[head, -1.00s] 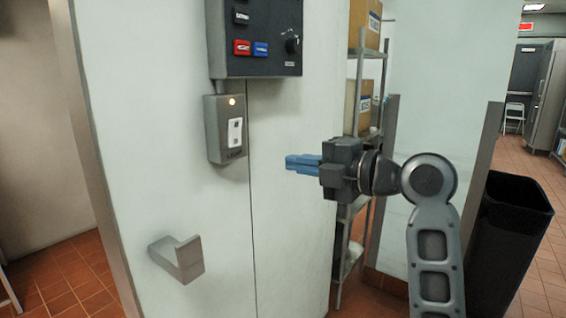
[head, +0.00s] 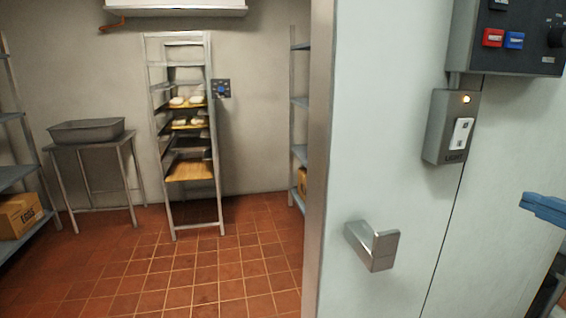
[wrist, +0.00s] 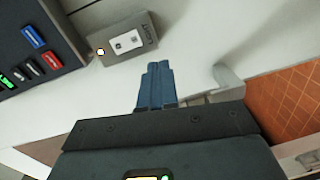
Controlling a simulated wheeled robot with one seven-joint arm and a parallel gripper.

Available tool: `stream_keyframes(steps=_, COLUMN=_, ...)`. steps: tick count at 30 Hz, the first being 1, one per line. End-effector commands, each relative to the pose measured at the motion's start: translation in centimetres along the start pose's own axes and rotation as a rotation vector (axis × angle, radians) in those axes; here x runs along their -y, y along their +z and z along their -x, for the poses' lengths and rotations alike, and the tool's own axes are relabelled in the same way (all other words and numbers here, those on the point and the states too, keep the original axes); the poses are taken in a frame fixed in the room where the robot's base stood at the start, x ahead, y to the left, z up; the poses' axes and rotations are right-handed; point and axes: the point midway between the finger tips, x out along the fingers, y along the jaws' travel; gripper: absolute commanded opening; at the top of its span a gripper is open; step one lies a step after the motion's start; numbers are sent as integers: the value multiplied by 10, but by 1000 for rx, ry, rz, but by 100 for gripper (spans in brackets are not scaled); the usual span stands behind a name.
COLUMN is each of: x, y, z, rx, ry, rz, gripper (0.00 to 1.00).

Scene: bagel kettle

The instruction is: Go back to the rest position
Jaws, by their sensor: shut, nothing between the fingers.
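My gripper (head: 545,207) shows at the right edge of the head view, only its blue fingertips in sight. In the wrist view its blue fingers (wrist: 155,86) lie together, shut and empty. It is in front of the pale wall panel (head: 400,60), to the right of the light switch box (head: 451,127) and apart from it. The switch box, with a lit amber lamp, also shows in the wrist view (wrist: 122,38). The rest of my arm is mostly out of the head view.
A metal handle (head: 373,247) sticks out from the panel. A control box (head: 510,38) hangs above the switch. At left, a rack (head: 183,215) holds trays of dough pieces, beside a table with a grey tub (head: 86,131). The tiled floor (head: 180,270) before them is clear.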

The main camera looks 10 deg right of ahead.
Motion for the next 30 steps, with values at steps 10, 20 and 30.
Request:
stream_keyframes(steps=10, x=120, y=-44, z=8, rx=118, ry=-23, rz=-544, gripper=0)
stream_keyframes(steps=20, x=212, y=-91, z=66, rx=228, ry=-29, rz=-920, gripper=0)
stream_keyframes(steps=30, x=264, y=-137, z=160, rx=259, ry=-41, rz=-1189, gripper=0)
